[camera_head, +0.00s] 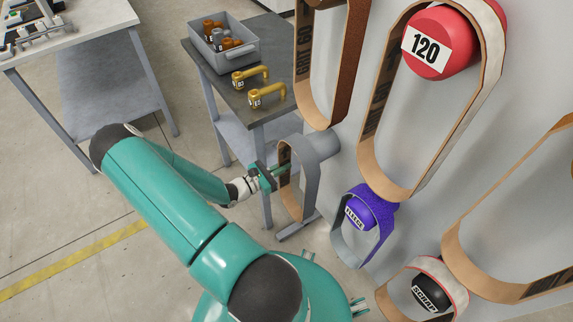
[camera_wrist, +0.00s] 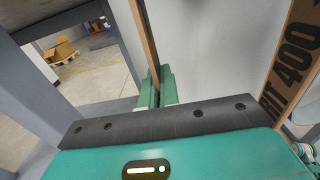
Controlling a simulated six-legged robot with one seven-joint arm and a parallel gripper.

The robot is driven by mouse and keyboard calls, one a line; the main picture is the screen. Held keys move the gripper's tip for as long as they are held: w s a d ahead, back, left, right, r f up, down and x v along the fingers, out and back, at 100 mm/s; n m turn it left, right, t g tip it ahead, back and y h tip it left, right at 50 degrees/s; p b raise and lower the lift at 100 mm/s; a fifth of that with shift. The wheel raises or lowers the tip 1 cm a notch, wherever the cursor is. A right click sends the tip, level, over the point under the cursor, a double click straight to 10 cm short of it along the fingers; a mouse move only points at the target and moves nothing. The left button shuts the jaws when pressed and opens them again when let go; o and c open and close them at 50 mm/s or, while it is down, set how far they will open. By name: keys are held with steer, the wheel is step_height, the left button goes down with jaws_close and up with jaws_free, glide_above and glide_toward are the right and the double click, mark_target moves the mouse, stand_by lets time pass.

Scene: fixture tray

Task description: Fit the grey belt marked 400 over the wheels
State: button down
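The grey belt (camera_head: 309,184) hangs as a long loop from a grey peg (camera_head: 322,145) on the wall panel, its tan inner face partly showing. In the wrist view its inner face (camera_wrist: 291,75) carries the print 400. My gripper (camera_head: 282,171) is at the loop's left strand. In the wrist view its two teal fingers (camera_wrist: 158,88) are close together with the thin edge of that strand between them, shut on it. I cannot make out the wheels in either view.
Other belts hang close by: one on a red drum marked 120 (camera_head: 427,48), a purple one (camera_head: 371,209) and one on a black drum (camera_head: 432,293). A small table (camera_head: 271,107) holds a grey bin (camera_head: 222,42) and yellow parts. A white bench (camera_head: 80,25) stands top left.

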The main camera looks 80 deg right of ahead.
steer(key=v, duration=0.7)
steer(key=shift+w+a, duration=0.2)
steer(key=shift+a, duration=0.05)
stand_by(0.6)
steer(key=v, duration=0.6)
stand_by(0.5)
stand_by(1.7)
